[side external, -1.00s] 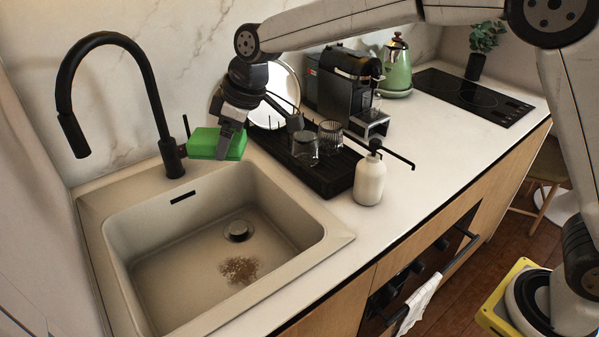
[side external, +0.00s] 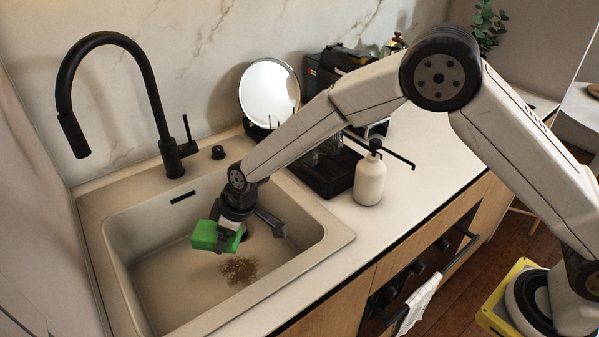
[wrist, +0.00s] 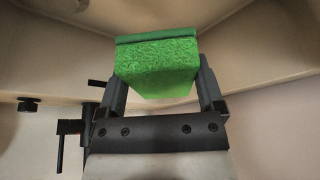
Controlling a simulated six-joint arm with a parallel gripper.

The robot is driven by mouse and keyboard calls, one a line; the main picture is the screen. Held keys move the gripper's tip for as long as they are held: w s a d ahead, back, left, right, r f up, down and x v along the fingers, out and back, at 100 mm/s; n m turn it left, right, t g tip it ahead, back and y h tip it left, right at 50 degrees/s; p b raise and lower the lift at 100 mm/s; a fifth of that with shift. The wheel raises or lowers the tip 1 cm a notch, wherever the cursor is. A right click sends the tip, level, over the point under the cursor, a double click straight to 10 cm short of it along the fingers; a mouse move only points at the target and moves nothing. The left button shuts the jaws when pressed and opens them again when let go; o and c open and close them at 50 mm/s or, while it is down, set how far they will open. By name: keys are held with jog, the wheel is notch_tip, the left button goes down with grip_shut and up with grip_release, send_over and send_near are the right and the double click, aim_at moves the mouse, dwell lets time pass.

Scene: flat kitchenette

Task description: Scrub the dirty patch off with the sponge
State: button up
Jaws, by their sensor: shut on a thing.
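My gripper (side external: 231,237) is shut on the green sponge (side external: 207,236). It holds the sponge inside the sink (side external: 315,262), in the air over the basin as far as I can tell. In the wrist view the sponge (wrist: 158,68) sits between the two dark fingers (wrist: 160,88). The dirty patch (side external: 240,270) is a brown speckled stain on the basin floor. It lies just below and to the right of the sponge in the side view. My gripper and arm hide the drain.
A black faucet (side external: 150,95) stands behind the sink at the left. A black dish rack (side external: 328,178) with a round white plate (side external: 269,92) and a white soap bottle (side external: 369,180) are to the right. The sink walls surround my gripper.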

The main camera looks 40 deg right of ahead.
aim_at(260, 271)
notch_tip(260, 271, down, 10)
jog(key=shift+r, duration=0.25)
jog(key=shift+f, duration=0.1)
jog(key=shift+f, duration=2.85)
jog(key=shift+f, duration=1)
jog(key=shift+d, duration=0.1)
jog(key=shift+d, duration=1.7)
jog(key=shift+d, duration=0.1)
jog(key=shift+d, duration=0.6)
jog(key=shift+s+d+f, duration=0.1)
jog(key=shift+d+f, duration=0.05)
jog(key=shift+d, duration=0.5)
jog(key=shift+d+f, duration=0.1)
jog(key=shift+d, duration=0.5)
